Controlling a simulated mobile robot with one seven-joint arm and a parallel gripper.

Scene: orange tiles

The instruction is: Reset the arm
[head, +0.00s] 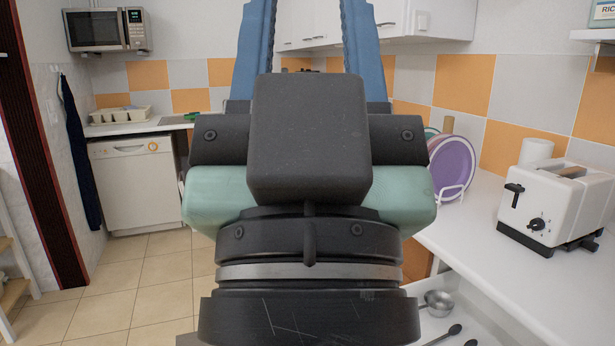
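My gripper (308,38) fills the middle of the head view, close to the camera, with its black and teal body seen from behind. Its two blue fingers point upward and away, one on each side of a black block. A gap shows between them, with the white cupboards behind it. The fingertips are cut off by the top edge, so I cannot tell whether they are open or shut there. No held object shows in the visible part.
A white counter (490,225) on the right holds a toaster (556,208) and a purple plate (452,168) in a rack. Below it an open drawer holds a ladle (437,302) and spoons. Tiled floor (140,270) lies clear at left, before a dishwasher (138,188).

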